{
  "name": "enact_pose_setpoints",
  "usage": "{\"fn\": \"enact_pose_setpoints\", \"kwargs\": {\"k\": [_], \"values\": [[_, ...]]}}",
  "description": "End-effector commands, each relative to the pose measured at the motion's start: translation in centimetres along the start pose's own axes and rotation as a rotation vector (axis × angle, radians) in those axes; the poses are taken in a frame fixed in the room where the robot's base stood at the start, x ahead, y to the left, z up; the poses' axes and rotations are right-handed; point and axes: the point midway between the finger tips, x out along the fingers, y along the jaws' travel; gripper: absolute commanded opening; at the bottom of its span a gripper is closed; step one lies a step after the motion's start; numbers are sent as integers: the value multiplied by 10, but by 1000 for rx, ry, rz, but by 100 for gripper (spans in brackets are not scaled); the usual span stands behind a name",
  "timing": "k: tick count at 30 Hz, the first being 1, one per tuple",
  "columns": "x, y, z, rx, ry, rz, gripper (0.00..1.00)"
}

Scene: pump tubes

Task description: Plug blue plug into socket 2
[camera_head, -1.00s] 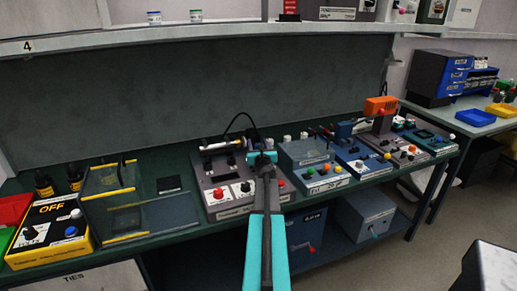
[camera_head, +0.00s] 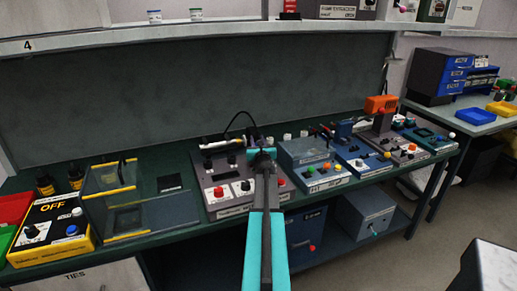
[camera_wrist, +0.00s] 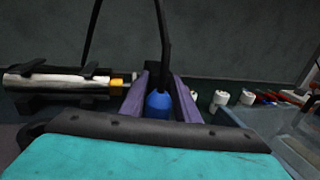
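The blue plug (camera_wrist: 158,104) sits between the two fingers of my gripper (camera_wrist: 160,88) in the wrist view, with a finger close against each side. A black cable rises from the plug and shows as an arch in the head view. In the head view my gripper (camera_head: 262,154) is above the back right part of a grey control box (camera_head: 226,178) with black and red knobs. My arm hides part of that box. I cannot make out a socket numbered 2; the plug's tip is hidden.
A silver cylinder (camera_wrist: 55,82) in black holders lies left of the plug. Several white caps, one of them here (camera_wrist: 221,97), stand to the right. A clear-sided box (camera_head: 305,153) with coloured buttons is right of my gripper. A grey back panel (camera_head: 130,100) stands behind.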

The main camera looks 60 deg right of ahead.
Motion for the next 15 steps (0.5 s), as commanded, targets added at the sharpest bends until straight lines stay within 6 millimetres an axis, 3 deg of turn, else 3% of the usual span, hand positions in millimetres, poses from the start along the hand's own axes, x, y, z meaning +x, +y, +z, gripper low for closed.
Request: {"fn": "enact_pose_setpoints", "kwargs": {"k": [1,4,15], "values": [[0,0,0,0,0,0,19],[0,0,0,0,0,0,2],[0,0,2,-1,-1,0,2]]}}
